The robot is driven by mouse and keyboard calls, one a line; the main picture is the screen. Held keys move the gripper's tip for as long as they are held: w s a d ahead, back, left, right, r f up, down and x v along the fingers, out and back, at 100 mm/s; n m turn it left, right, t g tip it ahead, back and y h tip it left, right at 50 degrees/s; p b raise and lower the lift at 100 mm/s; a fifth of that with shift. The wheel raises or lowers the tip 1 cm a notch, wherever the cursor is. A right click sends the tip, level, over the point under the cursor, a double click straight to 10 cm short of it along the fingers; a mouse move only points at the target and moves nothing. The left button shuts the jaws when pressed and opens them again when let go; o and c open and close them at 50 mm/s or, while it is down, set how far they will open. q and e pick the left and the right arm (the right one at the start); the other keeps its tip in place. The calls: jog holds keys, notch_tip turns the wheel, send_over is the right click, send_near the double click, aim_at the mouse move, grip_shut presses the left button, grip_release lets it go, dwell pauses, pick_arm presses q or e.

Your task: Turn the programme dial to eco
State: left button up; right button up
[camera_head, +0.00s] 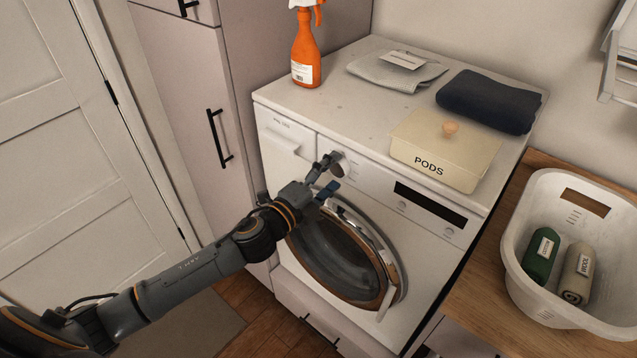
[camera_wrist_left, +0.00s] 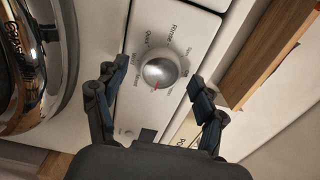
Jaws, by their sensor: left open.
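The silver programme dial (camera_wrist_left: 161,68) is on the washing machine's white front panel, with small labels printed around it. In the left wrist view its red mark is at the lower edge, pointing down and slightly left; most labels are too small to read surely. In the head view the dial (camera_head: 341,166) is partly hidden by my gripper. My left gripper (camera_head: 329,175) is open in front of it. In the left wrist view its fingers (camera_wrist_left: 159,74) are on either side of the dial, with gaps between. My right gripper is not in view.
The washing machine's round door (camera_head: 345,257) is below the dial. On top are a PODS box (camera_head: 445,147), a dark folded cloth (camera_head: 490,100), a grey cloth (camera_head: 392,73) and an orange spray bottle (camera_head: 305,52). A white basket (camera_head: 515,238) stands at right.

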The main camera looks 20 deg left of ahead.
pick_arm(q)
jog(key=v, duration=1.1)
jog(key=shift+s, duration=0.35)
jog(key=shift+a, duration=0.15)
